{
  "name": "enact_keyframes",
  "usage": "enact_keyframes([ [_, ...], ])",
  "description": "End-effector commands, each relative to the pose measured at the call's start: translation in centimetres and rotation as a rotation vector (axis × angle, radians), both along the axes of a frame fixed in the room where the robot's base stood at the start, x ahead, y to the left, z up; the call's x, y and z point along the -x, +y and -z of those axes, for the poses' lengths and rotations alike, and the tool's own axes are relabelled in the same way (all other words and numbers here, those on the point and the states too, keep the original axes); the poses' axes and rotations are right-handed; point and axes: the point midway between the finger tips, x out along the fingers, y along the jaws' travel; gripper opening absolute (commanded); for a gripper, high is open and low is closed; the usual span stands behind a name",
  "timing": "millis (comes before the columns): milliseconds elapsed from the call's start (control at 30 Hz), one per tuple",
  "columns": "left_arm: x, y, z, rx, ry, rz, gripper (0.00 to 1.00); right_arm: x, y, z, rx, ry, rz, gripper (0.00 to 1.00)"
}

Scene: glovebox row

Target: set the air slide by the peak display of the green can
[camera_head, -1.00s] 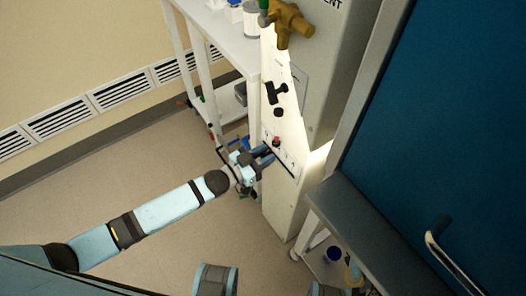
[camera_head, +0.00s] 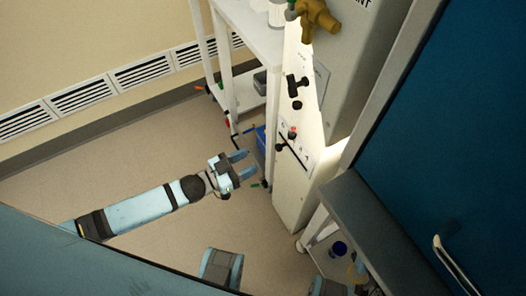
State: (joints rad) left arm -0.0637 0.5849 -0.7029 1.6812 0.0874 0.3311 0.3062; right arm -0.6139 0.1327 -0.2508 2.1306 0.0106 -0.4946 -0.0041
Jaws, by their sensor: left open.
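A narrow pale panel (camera_head: 296,180) on the side of the tall cabinet carries a slanted dark slot with a small black knob (camera_head: 280,147) near its upper left end, which looks like the air slide. A small red knob (camera_head: 292,131) sits just above the slot. My left gripper (camera_head: 248,163) is open and empty, its two blue fingers pointing right towards the panel, with a gap between the fingertips and the black knob. The markings by the slot are too small to read. I cannot make out the green can or a peak display.
A black tap-like handle (camera_head: 297,86) and a brass valve (camera_head: 316,18) sit higher on the cabinet. A white shelf rack (camera_head: 228,75) stands left of it. A dark ledge (camera_head: 375,225) and a blue door (camera_head: 465,130) are at right. The floor at left is clear.

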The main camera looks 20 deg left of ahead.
Motion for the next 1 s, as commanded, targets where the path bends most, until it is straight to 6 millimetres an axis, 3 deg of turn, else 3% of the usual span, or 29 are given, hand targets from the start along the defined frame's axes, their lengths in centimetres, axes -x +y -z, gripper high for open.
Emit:
enact_keyframes([
  [233,1.8,1.8,0.0,0.0,0.0,0.0,0.51,0.0,0.0,-0.2,-0.003,0.0,0.002,0.0],
  [1000,1.9,1.9,0.0,0.0,0.0,0.0,0.51,-0.2,-0.1,-0.3,0.0,-0.003,0.003,0.0],
])
